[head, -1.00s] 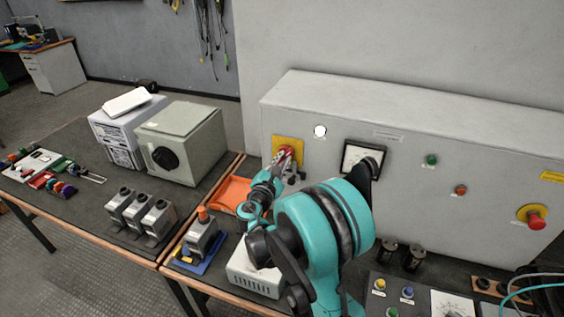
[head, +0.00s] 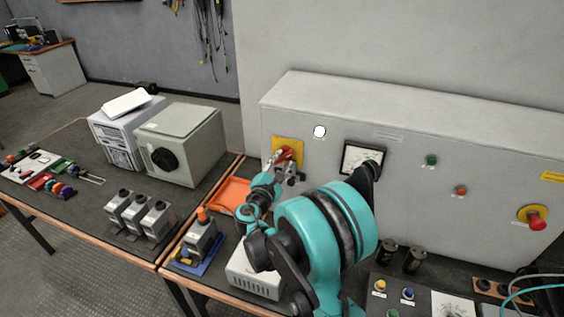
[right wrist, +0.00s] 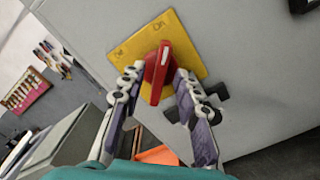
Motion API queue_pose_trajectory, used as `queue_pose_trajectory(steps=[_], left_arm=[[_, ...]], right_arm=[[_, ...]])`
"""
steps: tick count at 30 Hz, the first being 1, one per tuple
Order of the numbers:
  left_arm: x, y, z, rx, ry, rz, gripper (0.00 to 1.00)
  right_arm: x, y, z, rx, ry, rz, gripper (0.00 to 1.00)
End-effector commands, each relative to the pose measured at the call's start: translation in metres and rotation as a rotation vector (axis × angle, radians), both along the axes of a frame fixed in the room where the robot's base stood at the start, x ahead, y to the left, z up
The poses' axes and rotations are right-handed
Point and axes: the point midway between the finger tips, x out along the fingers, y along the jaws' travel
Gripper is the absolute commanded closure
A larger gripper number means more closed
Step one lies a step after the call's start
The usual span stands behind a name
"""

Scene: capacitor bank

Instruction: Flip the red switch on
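The red switch (right wrist: 158,73) is a red handle on a yellow plate (right wrist: 187,42) on the grey cabinet front. In the head view the red switch (head: 284,156) sits at the cabinet's left, partly hidden by my right gripper (head: 289,167). In the right wrist view my right gripper (right wrist: 158,86) is open, with one finger on each side of the red handle. The handle stands between the fingertips, close to both; I cannot tell if they touch it. My left gripper is not in view.
The grey cabinet (head: 410,115) carries a meter (head: 359,157), a green button (head: 431,160) and a red emergency button (head: 535,221). An orange tray (head: 230,194) lies below the switch. A grey-green box (head: 190,140) and several capacitors stand on the left bench.

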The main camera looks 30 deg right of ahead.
Motion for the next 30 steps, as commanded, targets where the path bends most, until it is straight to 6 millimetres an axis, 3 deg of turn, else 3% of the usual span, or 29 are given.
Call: queue_pose_trajectory(steps=[15,21,30], left_arm=[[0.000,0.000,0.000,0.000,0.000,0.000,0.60],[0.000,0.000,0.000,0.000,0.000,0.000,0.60],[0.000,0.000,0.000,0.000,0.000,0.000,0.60]], right_arm=[[-0.064,0.076,0.000,0.000,0.000,0.004,0.68],[-0.074,0.087,0.000,0.001,-0.001,0.000,0.68],[-0.075,0.087,0.000,0.000,0.000,-0.001,0.68]])
